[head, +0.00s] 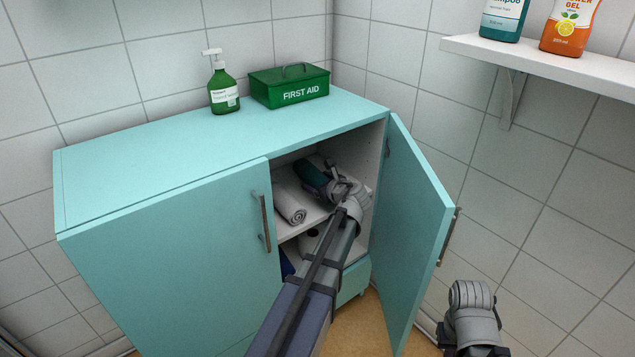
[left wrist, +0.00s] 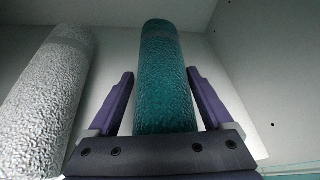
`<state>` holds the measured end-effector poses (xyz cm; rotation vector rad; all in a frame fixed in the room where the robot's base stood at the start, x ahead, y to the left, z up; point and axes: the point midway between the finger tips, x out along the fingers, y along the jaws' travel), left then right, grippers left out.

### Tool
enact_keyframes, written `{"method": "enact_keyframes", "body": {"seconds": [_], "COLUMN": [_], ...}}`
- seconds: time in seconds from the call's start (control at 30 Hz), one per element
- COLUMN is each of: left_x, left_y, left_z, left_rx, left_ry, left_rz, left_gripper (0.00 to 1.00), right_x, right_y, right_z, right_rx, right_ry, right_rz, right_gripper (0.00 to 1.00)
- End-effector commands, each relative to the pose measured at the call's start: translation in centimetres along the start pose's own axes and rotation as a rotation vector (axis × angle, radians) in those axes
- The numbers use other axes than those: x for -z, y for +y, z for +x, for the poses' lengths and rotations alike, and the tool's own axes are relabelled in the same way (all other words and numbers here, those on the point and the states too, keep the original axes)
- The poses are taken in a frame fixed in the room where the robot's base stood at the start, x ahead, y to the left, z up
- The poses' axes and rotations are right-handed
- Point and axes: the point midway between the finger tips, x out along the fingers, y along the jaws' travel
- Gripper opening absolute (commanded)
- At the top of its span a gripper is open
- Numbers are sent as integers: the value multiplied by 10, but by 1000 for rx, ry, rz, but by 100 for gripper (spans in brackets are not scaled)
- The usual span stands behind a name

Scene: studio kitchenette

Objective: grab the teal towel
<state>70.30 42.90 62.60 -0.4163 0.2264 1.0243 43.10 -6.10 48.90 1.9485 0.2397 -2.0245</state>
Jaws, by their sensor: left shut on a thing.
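The teal towel (head: 313,174) is a rolled cylinder on the upper shelf inside the open right side of the turquoise cabinet. It also shows in the left wrist view (left wrist: 165,85), lying lengthwise between the two fingers. My left gripper (head: 331,180) reaches into the cabinet and is shut on the teal towel, one finger on each side. In the head view the wrist hides part of the towel. My right arm shows at the lower right, outside the cabinet; its fingers are not visible.
A rolled grey-white towel (head: 289,203) lies left of the teal one. The open cabinet door (head: 410,230) stands right of my left arm; the other door (head: 180,265) is closed. A green bottle (head: 223,88) and first aid box (head: 289,86) stand on top.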

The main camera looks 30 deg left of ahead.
Motion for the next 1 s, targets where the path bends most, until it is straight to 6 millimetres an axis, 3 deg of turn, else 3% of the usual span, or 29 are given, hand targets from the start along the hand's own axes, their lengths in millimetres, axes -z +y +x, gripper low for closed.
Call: {"method": "enact_keyframes", "body": {"seconds": [0.03, 0.43, 0.5, 1.0], "left_x": [-11, -61, -47, -12], "left_y": [-3, -16, -5, 35], "left_z": [-4, -25, -41, -150], "left_rx": [0, 0, 2, 4], "left_ry": [0, -1, 1, 0], "left_rz": [0, 0, 2, 2], "left_gripper": [24, 24, 24, 24], "right_x": [-1, -5, -4, -4], "right_y": [1, 8, 7, 7], "right_z": [-12, -67, -58, -58], "right_rx": [-1, -7, -7, -7], "right_ry": [-1, -4, -4, -4], "right_rz": [1, 12, 12, 11], "right_gripper": [0, 0, 0, 0]}}
